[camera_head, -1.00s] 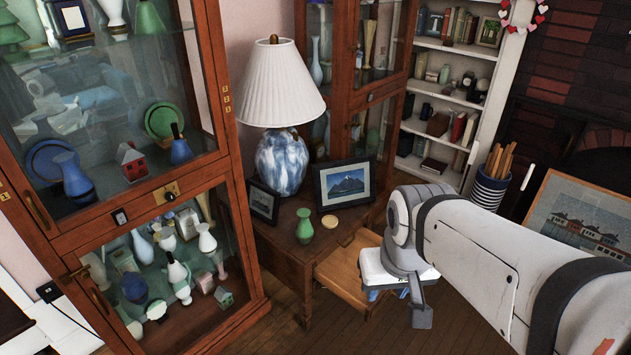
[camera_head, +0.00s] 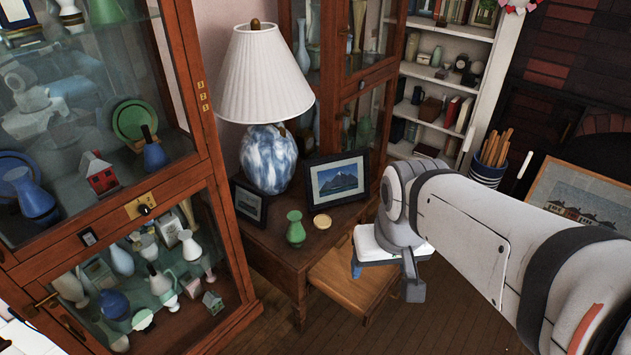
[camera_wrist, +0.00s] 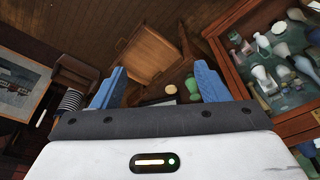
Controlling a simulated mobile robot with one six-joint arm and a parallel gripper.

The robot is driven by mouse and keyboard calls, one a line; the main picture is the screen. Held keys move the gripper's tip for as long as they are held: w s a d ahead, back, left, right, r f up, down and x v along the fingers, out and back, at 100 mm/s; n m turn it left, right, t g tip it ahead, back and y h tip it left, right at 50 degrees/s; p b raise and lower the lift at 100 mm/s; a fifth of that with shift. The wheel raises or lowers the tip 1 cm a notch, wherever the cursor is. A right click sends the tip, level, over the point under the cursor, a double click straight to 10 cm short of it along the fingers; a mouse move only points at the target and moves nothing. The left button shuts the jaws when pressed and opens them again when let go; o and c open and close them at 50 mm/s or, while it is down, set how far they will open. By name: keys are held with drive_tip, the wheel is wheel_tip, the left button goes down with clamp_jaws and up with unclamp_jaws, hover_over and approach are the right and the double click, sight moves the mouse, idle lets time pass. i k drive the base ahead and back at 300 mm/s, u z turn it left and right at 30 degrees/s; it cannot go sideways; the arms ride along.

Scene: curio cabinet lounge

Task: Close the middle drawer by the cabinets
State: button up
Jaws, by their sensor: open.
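The wooden drawer (camera_head: 343,288) stands pulled out from the small side table (camera_head: 285,247) between the cabinets. It also shows in the wrist view (camera_wrist: 148,54), beyond my fingers. Its inside looks empty in what I can see. My gripper (camera_head: 357,268) has a white body and blue fingers and appears over the drawer's right side in the head view. In the wrist view, my two blue fingers (camera_wrist: 160,68) are spread apart with nothing between them. Whether a finger touches the drawer I cannot tell. My arm hides part of the drawer's right side.
A lamp (camera_head: 266,150), a framed mountain picture (camera_head: 337,182), a green vase (camera_head: 295,228) and a round yellow lid (camera_head: 322,222) stand on the table. A glass-door cabinet (camera_head: 190,100) is close at left. A striped pencil holder (camera_head: 487,172) is at right. Bare wood floor lies in front.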

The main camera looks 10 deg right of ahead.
sight(364, 296)
drive_tip(key=u, duration=0.1)
drive_tip(key=k, duration=1.05)
drive_tip(key=z, duration=0.7)
drive_tip(key=i, duration=1.65)
drive_tip(key=u, duration=0.85)
